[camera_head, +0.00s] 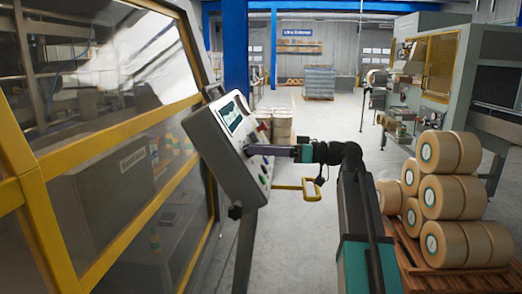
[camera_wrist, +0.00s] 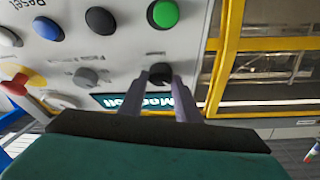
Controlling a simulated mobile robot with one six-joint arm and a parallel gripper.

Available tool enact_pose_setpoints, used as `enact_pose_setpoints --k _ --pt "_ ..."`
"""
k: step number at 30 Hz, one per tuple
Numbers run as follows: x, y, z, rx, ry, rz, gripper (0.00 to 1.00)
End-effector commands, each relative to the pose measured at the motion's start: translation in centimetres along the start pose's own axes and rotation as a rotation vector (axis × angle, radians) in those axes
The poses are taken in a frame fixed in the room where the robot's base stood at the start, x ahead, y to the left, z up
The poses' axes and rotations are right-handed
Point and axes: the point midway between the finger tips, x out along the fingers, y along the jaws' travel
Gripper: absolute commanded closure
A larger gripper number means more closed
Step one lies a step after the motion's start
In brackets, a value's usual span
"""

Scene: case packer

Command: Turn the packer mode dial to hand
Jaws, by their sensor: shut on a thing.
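The grey control panel (camera_head: 228,155) stands on a post left of centre, with a lit screen (camera_head: 231,117) at its upper part. My gripper (camera_head: 250,150) reaches the panel face from the right. In the wrist view my gripper's fingers (camera_wrist: 170,82) are shut on a black dial (camera_wrist: 160,70), which they partly cover. The small label by this dial is too blurred to read, and its pointer is hidden. A grey knob (camera_wrist: 86,77) and a black knob (camera_wrist: 100,20) sit to its left, apart from the fingers. A green button (camera_wrist: 163,13) is just above the gripped dial.
Blue (camera_wrist: 47,29), white and red-yellow (camera_wrist: 15,82) controls crowd the panel's left part in the wrist view. The yellow-framed machine guard (camera_head: 100,155) stands close on the left. A yellow handle (camera_head: 312,189) is below my arm. Stacked rolls (camera_head: 455,195) on a pallet stand right.

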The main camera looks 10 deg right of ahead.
Motion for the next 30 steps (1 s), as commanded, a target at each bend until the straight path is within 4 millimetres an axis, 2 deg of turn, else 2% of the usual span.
enact_pose_setpoints --k 21,30 --pt "0.21 -1.07 -0.26 0.49 0.024 0.28 0.92" --pt "0.24 -1.05 -0.26 0.622 0.032 0.354 0.92"
